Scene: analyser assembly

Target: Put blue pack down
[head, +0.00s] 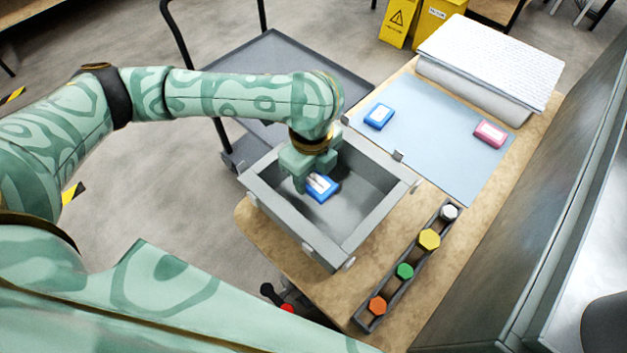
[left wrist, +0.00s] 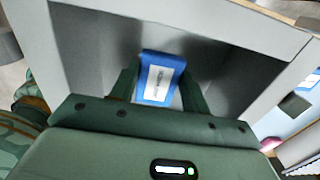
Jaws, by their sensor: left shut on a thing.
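A blue pack (head: 327,192) with a white label is inside the grey open bin (head: 370,222) on the table. It also shows in the left wrist view (left wrist: 160,68), between the two fingers. My left gripper (head: 312,180) reaches down into the bin and is shut on this pack. Whether the pack touches the bin floor, I cannot tell. A second blue pack (head: 379,116) lies on the pale blue mat (head: 430,140), outside the bin. My right gripper is not in view.
A pink pack (head: 490,133) lies on the mat's right side. A narrow rack (head: 416,252) with several coloured caps stands right of the bin.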

